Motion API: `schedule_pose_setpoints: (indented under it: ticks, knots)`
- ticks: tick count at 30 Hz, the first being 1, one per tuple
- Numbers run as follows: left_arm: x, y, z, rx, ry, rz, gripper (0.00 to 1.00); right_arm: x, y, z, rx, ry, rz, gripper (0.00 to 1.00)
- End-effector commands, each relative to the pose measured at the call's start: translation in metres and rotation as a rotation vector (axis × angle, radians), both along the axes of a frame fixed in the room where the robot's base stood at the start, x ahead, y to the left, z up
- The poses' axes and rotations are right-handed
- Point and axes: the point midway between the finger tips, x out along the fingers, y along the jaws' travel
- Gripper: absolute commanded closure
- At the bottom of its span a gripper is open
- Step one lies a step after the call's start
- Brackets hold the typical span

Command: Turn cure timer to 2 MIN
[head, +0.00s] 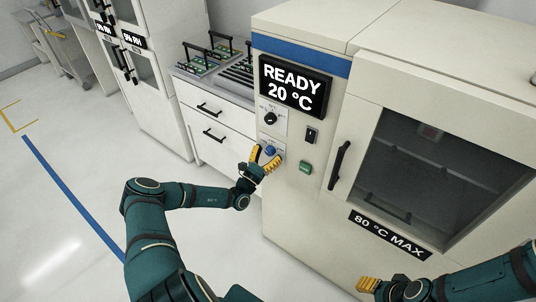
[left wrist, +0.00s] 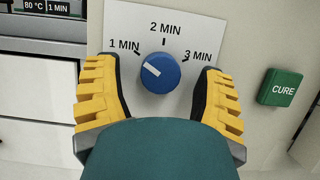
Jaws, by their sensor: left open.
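The cure timer is a blue knob (left wrist: 160,73) on a white plate (left wrist: 190,22) marked 1 MIN, 2 MIN and 3 MIN. Its white pointer mark aims up and left, towards 1 MIN. In the head view the knob (head: 270,151) sits low on the oven's control panel. My left gripper (left wrist: 160,88) is open, with one yellow finger on each side of the knob and a gap visible on both sides. It also shows at the panel in the head view (head: 265,158). My right gripper (head: 367,285) is low at the bottom, away from the knob; its opening is unclear.
A green CURE button (left wrist: 281,87) is right of the knob. Above are a temperature dial (head: 270,118), a black switch (head: 311,134) and a display (head: 292,86) reading READY 20 °C. The oven's door handle (head: 339,165) stands out to the right. Drawers (head: 215,120) stand left.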

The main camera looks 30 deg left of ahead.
Motion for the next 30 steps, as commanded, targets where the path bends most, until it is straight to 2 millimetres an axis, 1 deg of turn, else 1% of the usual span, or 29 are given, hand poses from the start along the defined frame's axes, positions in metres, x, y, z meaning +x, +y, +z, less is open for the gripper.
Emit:
schedule_pose_setpoints:
  ticks: [2,3,5,6,9,20,26,30]
  knots:
    - [0.0,0.0,0.0,0.0,0.0,0.0,0.31,0.0,0.0,0.0,0.0,0.0,0.0,0.53]
    - [0.0,0.0,0.0,0.0,0.0,0.0,0.33,0.0,0.0,0.0,0.0,0.0,0.0,0.53]
    - [0.0,0.0,0.0,0.0,0.0,0.0,0.54,0.0,0.0,0.0,0.0,0.0,0.0,0.53]
    - [0.0,0.0,0.0,0.0,0.0,0.0,0.68,0.0,0.0,0.0,0.0,0.0,0.0,0.53]
    - [0.0,0.0,0.0,0.0,0.0,0.0,0.99,0.0,0.0,0.0,0.0,0.0,0.0,0.53]
    - [0.0,0.001,0.001,0.041,-0.003,0.0,1.0,0.001,0.0,0.003,0.0,-0.002,-0.002,0.53]
    - [0.0,0.002,0.002,0.15,-0.012,0.0,1.0,0.002,0.0,0.008,-0.002,-0.006,-0.004,0.53]
    - [0.001,0.002,0.002,0.266,-0.021,-0.001,1.0,0.004,-0.001,0.014,-0.002,-0.009,-0.007,0.53]
